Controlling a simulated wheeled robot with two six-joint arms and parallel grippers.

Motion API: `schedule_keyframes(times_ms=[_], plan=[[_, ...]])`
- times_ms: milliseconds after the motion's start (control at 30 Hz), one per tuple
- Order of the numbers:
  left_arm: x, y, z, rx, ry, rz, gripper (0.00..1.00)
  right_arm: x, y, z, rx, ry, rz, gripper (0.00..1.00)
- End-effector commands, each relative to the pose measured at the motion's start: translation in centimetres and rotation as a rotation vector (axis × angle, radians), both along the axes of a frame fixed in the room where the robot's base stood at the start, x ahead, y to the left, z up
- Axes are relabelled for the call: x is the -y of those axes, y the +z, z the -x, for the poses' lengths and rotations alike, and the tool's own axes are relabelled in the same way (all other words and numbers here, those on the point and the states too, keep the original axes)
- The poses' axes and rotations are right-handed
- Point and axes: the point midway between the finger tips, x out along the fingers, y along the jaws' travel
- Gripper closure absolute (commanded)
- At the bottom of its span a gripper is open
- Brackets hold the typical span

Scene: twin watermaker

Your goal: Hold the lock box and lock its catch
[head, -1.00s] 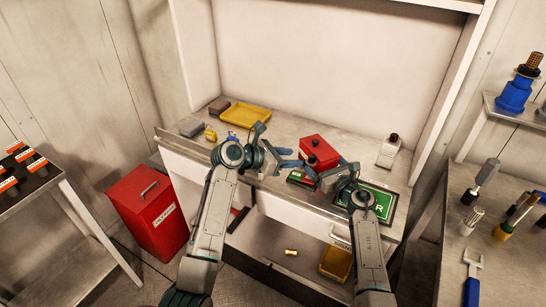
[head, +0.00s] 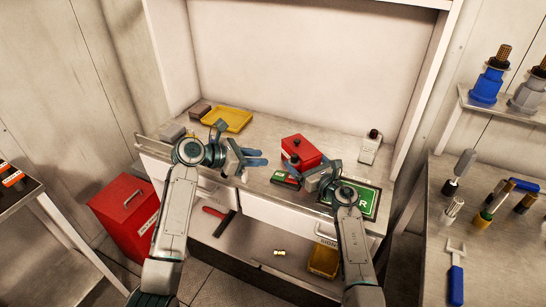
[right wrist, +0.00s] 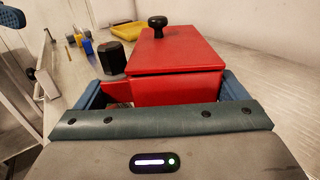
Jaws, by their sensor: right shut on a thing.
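The red lock box (head: 302,149) stands on the bench, with a small black knob on its lid. In the right wrist view the box (right wrist: 178,55) fills the middle, its lid lying down on it. A larger dark knob (right wrist: 120,55), seemingly the catch, sits on a red part at its left side. My right gripper (head: 318,172) is shut on the box; in the right wrist view its blue fingers lie at the box's two sides. My left gripper (head: 262,158) is empty and open, left of the box and apart from it.
A green sign (head: 368,203) lies right of the box, under my right arm. A small green and red item (head: 284,178) lies in front of the box. A yellow tray (head: 232,117) is at the back left, a pale bottle (head: 369,150) at the back right.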

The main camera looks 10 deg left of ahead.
Motion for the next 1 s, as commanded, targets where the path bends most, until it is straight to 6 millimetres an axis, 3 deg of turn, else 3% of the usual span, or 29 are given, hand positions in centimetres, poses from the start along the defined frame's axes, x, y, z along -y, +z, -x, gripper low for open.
schedule_keyframes(times_ms=[200, 500, 667, 1000], plan=[[-1.3, 0.0, -2.4, -0.009, -0.186, -0.004, 0.71, 0.0, 0.2, 0.0, 0.002, 0.000, 0.000, 0.42], [-2.0, 0.5, -3.5, 0.009, -0.306, 0.022, 0.71, 0.0, 0.1, 0.0, 0.002, 0.000, 0.000, 0.42], [-0.1, -0.3, -3.9, 0.008, -0.311, 0.024, 0.71, 0.0, 0.1, 0.0, 0.002, 0.000, 0.000, 0.42], [5.8, -2.8, -5.5, 0.009, -0.310, 0.022, 0.71, 0.0, 0.1, 0.0, 0.002, 0.000, 0.000, 0.42]])
